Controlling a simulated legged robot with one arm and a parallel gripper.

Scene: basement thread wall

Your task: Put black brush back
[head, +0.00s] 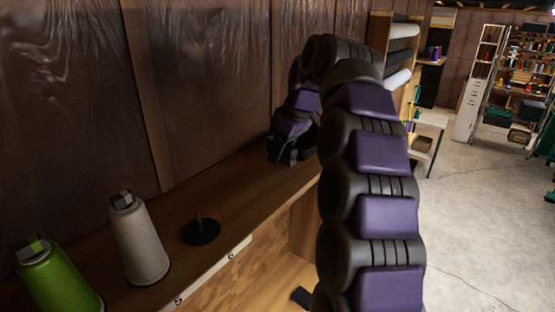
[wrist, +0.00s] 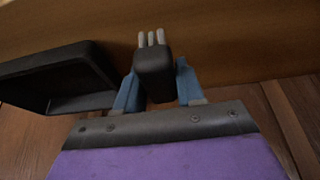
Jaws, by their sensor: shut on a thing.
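My gripper (wrist: 155,85) has blue fingers, shut on both sides of a black block with pale stubby tips, which looks like the black brush (wrist: 153,68). In the head view my gripper (head: 290,158) is low over the far part of the wooden shelf (head: 270,205), close to the brown wall. The brush cannot be made out there. I cannot tell whether the brush touches the shelf.
A black tray-like thing (wrist: 60,78) lies left of my gripper in the wrist view. A green spool (head: 58,280), a grey spool (head: 140,240) and a black spindle base (head: 202,232) stand on the shelf. A small black item (head: 301,297) lies lower down. Open floor (head: 480,220) is right.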

